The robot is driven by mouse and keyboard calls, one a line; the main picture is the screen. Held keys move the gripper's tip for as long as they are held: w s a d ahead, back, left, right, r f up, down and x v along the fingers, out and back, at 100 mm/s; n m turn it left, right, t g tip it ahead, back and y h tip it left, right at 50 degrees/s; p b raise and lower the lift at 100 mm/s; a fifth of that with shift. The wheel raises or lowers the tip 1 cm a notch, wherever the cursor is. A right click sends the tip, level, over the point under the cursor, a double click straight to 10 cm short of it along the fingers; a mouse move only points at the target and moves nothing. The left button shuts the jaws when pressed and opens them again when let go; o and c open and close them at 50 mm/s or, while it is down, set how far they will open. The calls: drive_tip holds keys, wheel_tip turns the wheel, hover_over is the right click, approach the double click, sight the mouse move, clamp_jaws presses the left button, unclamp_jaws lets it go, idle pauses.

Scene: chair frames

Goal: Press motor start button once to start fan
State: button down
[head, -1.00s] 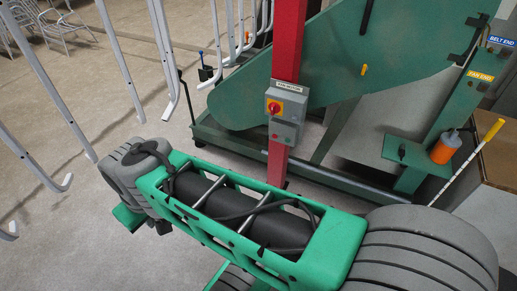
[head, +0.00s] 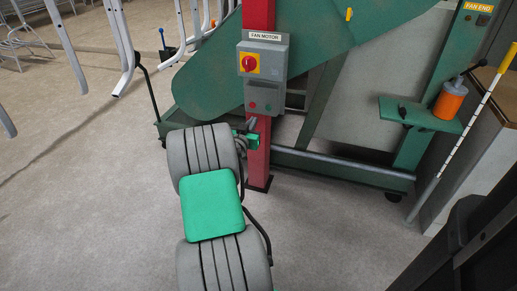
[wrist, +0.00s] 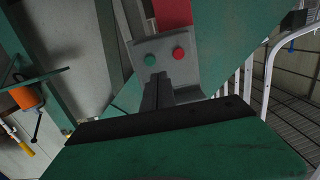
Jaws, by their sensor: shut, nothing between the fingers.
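The grey fan motor control box (head: 277,62) is mounted on the red post (head: 259,16), under a FAN MOTOR label. It has a red knob on a yellow plate (head: 249,63). A smaller button panel (head: 264,96) sits below it. In the wrist view a green button (wrist: 150,60) is at the left of the panel and a red button (wrist: 178,53) at the right. My gripper (head: 251,124) is shut and empty, just below the panel in the head view. Its closed fingertips (wrist: 157,77) appear just below the green button in the wrist view; I cannot tell whether they touch the panel.
Green machine framing (head: 340,170) stands behind the post. An orange container (head: 449,101) sits on a green shelf (head: 415,113) to the right, near a yellow-and-white pole (head: 470,125). Hanging pale metal frames (head: 124,50) are at the upper left.

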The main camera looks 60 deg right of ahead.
sight(268, 108)
drive_tip(key=shift+h, duration=0.4)
drive_tip(key=d, duration=0.3)
drive_tip(key=d+f, duration=0.1)
drive_tip(key=d, duration=0.1)
drive_tip(key=s+d, duration=0.1)
drive_tip(key=d, duration=0.2)
drive_tip(key=shift+d+f, duration=0.3)
drive_tip(key=shift+f, duration=0.05)
drive_tip(key=shift+w+d+r, duration=0.15)
drive_tip(key=shift+w+d, duration=0.05)
drive_tip(key=shift+d, duration=0.3)
